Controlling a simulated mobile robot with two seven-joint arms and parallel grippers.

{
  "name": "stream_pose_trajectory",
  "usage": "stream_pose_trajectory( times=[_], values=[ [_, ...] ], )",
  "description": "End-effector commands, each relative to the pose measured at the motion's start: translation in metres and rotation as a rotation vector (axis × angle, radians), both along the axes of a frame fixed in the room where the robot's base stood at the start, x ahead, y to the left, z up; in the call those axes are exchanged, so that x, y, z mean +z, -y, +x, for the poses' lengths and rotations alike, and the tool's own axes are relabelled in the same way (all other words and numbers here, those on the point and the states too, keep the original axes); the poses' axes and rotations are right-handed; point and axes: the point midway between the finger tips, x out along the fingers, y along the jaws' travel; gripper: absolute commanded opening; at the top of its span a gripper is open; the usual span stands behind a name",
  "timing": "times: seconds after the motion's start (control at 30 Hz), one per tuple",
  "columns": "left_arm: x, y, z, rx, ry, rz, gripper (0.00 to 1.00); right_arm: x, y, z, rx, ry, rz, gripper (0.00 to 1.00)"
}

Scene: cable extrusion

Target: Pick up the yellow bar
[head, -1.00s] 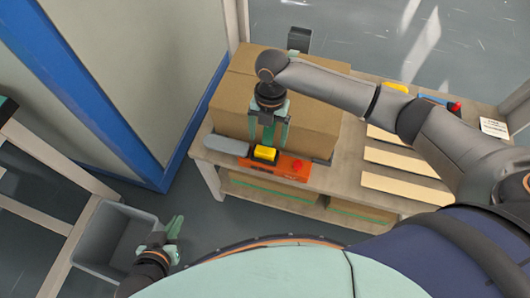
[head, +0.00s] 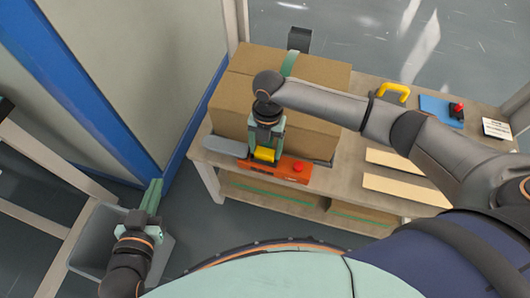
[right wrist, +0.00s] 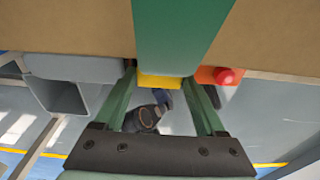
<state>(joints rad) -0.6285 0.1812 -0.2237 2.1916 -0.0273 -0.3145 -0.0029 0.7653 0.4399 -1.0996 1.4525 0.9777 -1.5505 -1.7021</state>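The yellow bar (head: 264,154) sits on an orange unit (head: 283,166) with a red button at the front edge of the workbench, before the cardboard box. The bar also shows in the right wrist view (right wrist: 160,81). My right gripper (head: 266,148) is over the bar from above. Its fingers (right wrist: 160,82) stand apart, one on each side of the bar, with small gaps visible in the right wrist view. My left gripper (head: 153,186) is empty at the lower left, above a grey bin, far from the bar. Its fingers overlap in this view.
A large cardboard box (head: 235,95) with a green strip stands close behind the bar. A grey tray-like part (head: 226,146) is just left of the orange unit. Pale boards (head: 405,190), a yellow handle (head: 394,90) and a blue item (head: 436,107) lie to the right.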

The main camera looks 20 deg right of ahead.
Motion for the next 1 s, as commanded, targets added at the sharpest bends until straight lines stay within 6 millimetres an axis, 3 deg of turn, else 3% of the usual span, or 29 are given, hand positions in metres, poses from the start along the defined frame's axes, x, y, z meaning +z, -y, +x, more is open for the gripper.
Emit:
stream_pose_trajectory(
  times=[0.07,0.5,1.0],
  values=[
    [-0.0002,0.0000,-0.0001,0.000,-0.001,0.000,0.00,0.0001,-0.0002,-0.0001,0.000,0.000,0.000,0.62],
    [-0.0004,-0.0001,-0.0001,0.000,-0.002,0.000,0.00,0.0003,-0.0002,0.0001,0.000,0.000,0.000,0.14],
    [-0.0081,0.0001,-0.0041,0.003,-0.048,-0.003,0.00,0.0099,-0.0005,0.0004,0.000,0.001,0.002,0.14]
  ],
)
